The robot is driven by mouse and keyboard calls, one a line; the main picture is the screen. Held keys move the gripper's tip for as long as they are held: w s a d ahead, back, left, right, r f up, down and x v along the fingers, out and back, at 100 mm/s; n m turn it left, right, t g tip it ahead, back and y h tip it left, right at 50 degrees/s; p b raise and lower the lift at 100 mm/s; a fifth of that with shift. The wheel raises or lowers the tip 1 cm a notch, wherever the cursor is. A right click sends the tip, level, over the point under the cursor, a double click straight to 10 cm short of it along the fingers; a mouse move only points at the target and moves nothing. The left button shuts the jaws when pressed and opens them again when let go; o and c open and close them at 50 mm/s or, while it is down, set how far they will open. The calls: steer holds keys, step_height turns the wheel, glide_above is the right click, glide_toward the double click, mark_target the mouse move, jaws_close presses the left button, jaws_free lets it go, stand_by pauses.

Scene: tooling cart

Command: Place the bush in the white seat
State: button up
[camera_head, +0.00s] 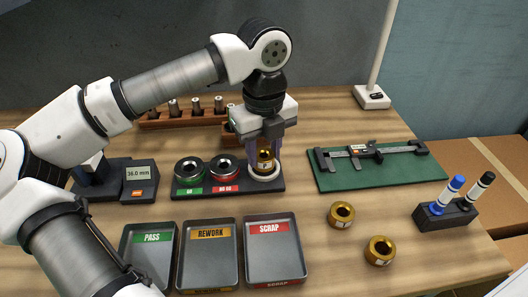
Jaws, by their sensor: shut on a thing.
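My gripper (266,156) points down over the right end of the black gauge base (207,190). It is shut on a brass bush (265,161) that has a small white label on its front. The white seat (266,175) is a pale ring on the base, directly under the bush. The bush's lower end is at or just inside the ring. I cannot tell whether it rests on the bottom. Two more brass bushes lie on the table at the right, one nearer the middle (341,214) and one closer to the front (379,251).
Green GO (189,170) and red NO GO (224,168) ring gauges stand left of the seat. Trays PASS (148,255), REWORK (208,255) and SCRAP (274,250) lie in front. A caliper (370,153) on a green mat and a marker holder (446,213) are at right.

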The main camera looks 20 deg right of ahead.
steer(key=shift+f, duration=0.65)
steer(key=shift+f, duration=0.15)
steer(key=o, duration=1.2)
step_height(320, 180, up, 12)
steer(key=shift+r+b, duration=0.2)
steer(key=shift+b, duration=0.25)
